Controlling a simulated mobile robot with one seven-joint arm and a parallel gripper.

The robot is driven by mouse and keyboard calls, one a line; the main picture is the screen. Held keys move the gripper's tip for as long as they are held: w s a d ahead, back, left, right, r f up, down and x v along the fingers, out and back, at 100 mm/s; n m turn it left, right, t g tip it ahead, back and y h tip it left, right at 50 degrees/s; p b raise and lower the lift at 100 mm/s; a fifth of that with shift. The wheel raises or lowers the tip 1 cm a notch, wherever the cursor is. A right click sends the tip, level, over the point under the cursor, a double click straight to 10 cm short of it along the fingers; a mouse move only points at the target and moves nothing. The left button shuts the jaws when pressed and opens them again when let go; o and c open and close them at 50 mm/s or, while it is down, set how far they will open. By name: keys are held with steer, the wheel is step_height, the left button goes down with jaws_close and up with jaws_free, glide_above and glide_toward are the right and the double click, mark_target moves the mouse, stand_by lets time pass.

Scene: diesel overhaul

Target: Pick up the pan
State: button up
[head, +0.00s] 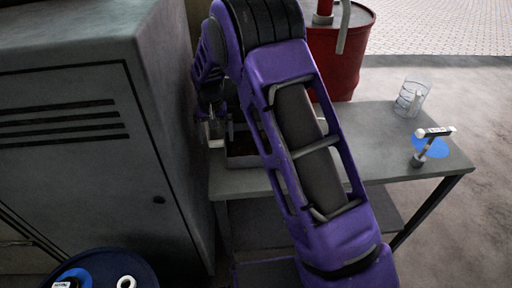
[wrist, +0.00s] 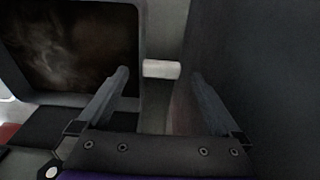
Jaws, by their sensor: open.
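The pan is a square tray with a grey rim (wrist: 72,101) and a dark, stained inside, at the left of the wrist view. In the head view part of the pan (head: 243,161) shows on the bench, mostly hidden behind my arm. My gripper (wrist: 160,76) is open, with nothing visibly gripped. Its left finger overlaps the pan's right edge in the wrist view, and its right finger is beyond that edge. I cannot tell whether either finger touches the pan. In the head view my gripper (head: 213,125) is low beside the cabinet.
A grey cabinet (head: 75,120) stands close at left. A small white cylinder (wrist: 161,69) lies beyond the fingers. The bench (head: 375,145) also bears a clear beaker (head: 412,98) and a small tool (head: 432,142) on a blue spot. A red drum (head: 345,55) stands behind.

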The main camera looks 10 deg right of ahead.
step_height(320, 180, down, 3)
steer(key=shift+w+r, duration=0.1)
steer(key=shift+w, duration=0.05)
steer(key=shift+c, duration=0.3)
jaws_close()
